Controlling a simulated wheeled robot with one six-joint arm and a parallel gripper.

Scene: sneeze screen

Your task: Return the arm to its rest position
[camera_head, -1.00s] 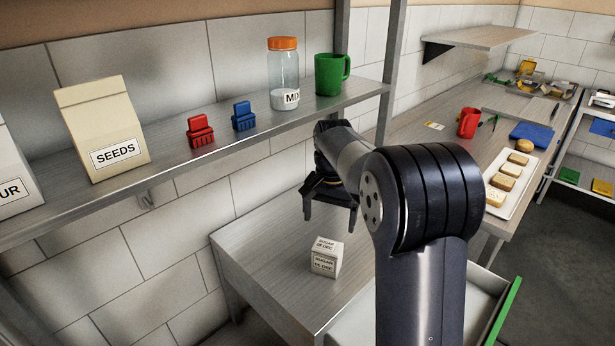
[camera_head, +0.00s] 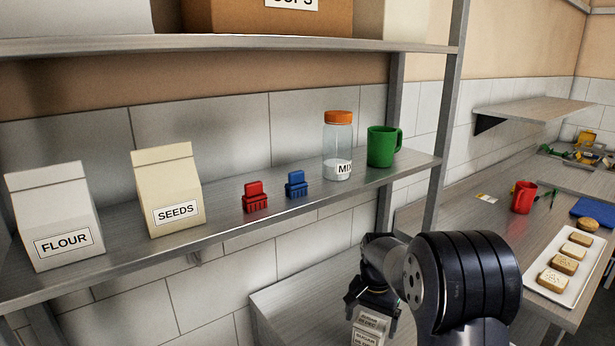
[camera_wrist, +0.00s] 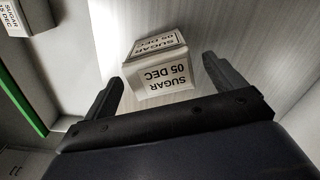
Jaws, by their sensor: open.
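My arm (camera_head: 455,280) is bent in front of the shelf, low at the right of the head view. My gripper (camera_head: 372,305) points down over the metal counter. In the wrist view my gripper (camera_wrist: 165,85) is open. A white sugar box (camera_wrist: 158,68) labelled "SUGAR 05 DEC" shows beyond and between the fingertips, with nothing gripped. The same sugar box (camera_head: 368,330) shows at the bottom edge of the head view, partly hidden by the gripper and cut off by the frame.
The shelf above holds a flour bag (camera_head: 55,215), a seeds bag (camera_head: 167,190), red and blue clips, a mix jar (camera_head: 338,150) and a green mug (camera_head: 382,147). A shelf post (camera_head: 447,120) stands near the arm. A bread tray (camera_head: 565,270) lies at right. A green-edged drawer (camera_wrist: 22,92) shows in the wrist view.

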